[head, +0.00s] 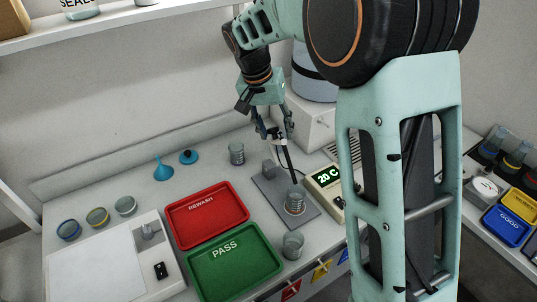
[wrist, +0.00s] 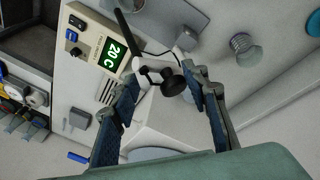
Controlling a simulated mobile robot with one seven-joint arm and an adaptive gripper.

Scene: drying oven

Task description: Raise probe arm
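The probe arm is a dark rod (head: 287,158) slanting down toward a glass vessel with a coil (head: 295,201) on a grey base plate (head: 265,190). In the wrist view the rod (wrist: 127,28) runs from the upper left to a white bracket (wrist: 150,72) with a round black knob (wrist: 173,85). My gripper (head: 273,134) is at the upper end of the probe arm. In the wrist view my gripper (wrist: 160,78) has its fingers wide apart, with the knob between them, nearer the right finger. Contact with the knob cannot be made out.
A meter reading 20 C (head: 326,178) stands right of the plate. A red REWASH tray (head: 180,236) and green PASS tray (head: 215,285) lie to the left. Glass beakers stand behind (head: 237,153) and in front (head: 293,246). A white box (head: 312,125) stands close behind my gripper.

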